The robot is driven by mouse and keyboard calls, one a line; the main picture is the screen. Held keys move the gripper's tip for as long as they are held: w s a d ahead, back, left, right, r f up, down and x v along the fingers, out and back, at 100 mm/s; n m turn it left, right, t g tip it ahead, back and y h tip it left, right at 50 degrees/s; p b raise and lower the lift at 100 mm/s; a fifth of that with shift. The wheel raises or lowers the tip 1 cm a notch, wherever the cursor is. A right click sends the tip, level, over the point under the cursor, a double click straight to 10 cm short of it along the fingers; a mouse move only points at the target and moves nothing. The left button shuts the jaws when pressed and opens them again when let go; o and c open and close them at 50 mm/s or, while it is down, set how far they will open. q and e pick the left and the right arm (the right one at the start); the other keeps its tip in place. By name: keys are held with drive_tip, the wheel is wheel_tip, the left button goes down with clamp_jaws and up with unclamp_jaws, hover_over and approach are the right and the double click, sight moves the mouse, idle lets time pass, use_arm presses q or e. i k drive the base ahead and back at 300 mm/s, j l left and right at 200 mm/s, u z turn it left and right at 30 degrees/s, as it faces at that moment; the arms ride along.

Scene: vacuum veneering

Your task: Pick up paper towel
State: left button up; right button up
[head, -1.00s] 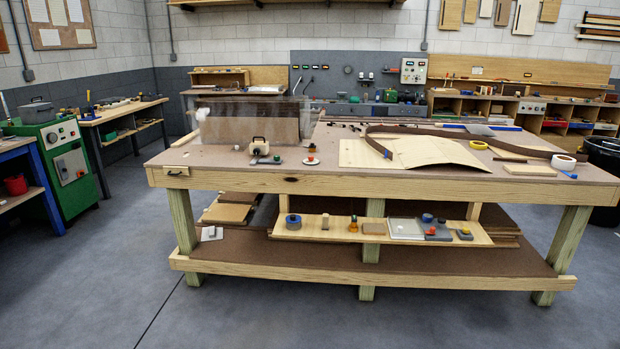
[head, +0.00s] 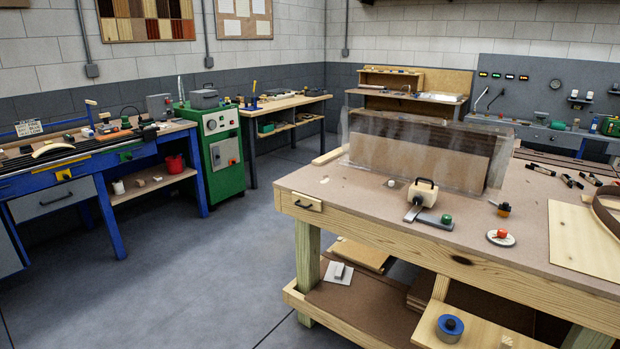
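I cannot make out a paper towel for certain. A flat white sheet (head: 337,274) with a small grey block on it lies on the lower shelf of the wooden table, at its left end. A small white cylinder (head: 118,187) stands on the lower shelf of the blue bench at the left. Both are too small to identify surely. Neither of my grippers is in view.
The wooden table (head: 330,208) fills the right; a clear bag (head: 424,140) with boards stands on it. The blue bench (head: 95,165) holds a red bucket (head: 174,163). A green machine (head: 219,148) stands beside it. The grey floor (head: 190,265) between is free.

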sight(338, 273)
drive_tip(key=i+j+u, duration=0.15)
drive_tip(key=i+u, duration=0.2)
drive_tip(key=i, duration=0.25)
drive_tip(key=i+u, duration=0.3)
drive_tip(key=i, duration=0.3)
